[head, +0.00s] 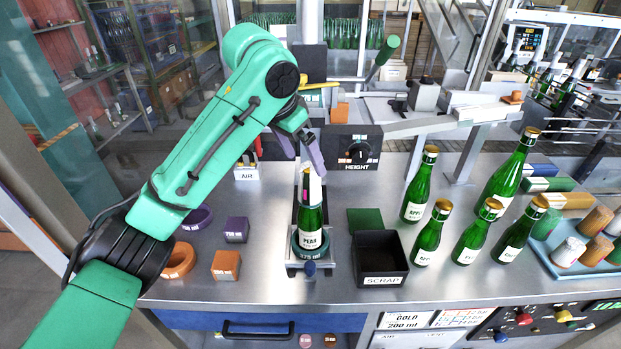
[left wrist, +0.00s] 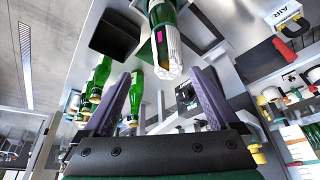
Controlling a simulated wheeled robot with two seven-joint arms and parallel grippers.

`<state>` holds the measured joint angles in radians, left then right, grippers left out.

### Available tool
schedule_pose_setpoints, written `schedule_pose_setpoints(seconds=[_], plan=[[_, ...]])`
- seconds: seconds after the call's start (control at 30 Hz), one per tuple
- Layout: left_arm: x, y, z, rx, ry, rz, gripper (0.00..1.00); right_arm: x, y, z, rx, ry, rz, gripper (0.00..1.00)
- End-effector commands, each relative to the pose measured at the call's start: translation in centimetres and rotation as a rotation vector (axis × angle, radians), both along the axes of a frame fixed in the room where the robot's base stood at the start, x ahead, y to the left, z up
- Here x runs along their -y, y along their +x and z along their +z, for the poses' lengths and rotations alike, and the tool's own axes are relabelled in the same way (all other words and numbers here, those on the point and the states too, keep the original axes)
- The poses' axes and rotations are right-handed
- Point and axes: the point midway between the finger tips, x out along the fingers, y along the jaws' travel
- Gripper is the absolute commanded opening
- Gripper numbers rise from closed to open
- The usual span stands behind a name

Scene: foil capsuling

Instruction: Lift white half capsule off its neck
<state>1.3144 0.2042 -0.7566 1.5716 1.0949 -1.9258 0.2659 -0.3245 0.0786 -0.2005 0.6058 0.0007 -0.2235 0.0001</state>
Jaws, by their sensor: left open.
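A green bottle (head: 311,238) stands upright in a round holder on a metal stand at the middle of the bench. A white half capsule (head: 315,188) covers one side of its neck, with green glass and a small pink patch beside it. In the left wrist view the white half capsule (left wrist: 169,54) has a ragged-looking edge. My left gripper (head: 309,160), with purple fingers, is just above the bottle's top. In the left wrist view the gripper (left wrist: 167,76) is open and empty, with the neck end in line with the gap. My right gripper is not in view.
A black SCRAP bin (head: 380,260) stands right of the stand. Several gold-topped green bottles (head: 428,235) stand further right, near a blue tray (head: 568,262) of capsules. Orange and purple rings and blocks (head: 226,264) lie left. The HEIGHT panel (head: 352,148) is behind.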

Motion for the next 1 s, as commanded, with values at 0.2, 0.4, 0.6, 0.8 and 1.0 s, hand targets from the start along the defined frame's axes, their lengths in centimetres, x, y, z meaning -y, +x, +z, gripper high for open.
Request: schedule_pose_setpoints(seconds=[0.2, 0.4, 0.6, 0.8, 1.0], plan=[[1.1, 1.7, -2.7, -0.006, 0.004, 0.002, 0.94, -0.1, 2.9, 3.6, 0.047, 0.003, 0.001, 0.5], [1.6, 2.2, -4.7, 0.0, 0.001, 0.0, 0.94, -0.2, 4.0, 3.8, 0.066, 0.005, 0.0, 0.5], [1.6, 2.2, -4.7, 0.0, 0.001, 0.0, 0.64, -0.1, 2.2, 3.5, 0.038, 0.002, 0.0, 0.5], [1.6, 2.2, -4.7, -0.001, 0.001, 0.0, 0.4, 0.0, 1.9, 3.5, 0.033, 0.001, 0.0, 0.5], [1.6, 2.2, -4.7, -0.002, 0.001, 0.001, 0.4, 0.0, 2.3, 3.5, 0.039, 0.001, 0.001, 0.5]])
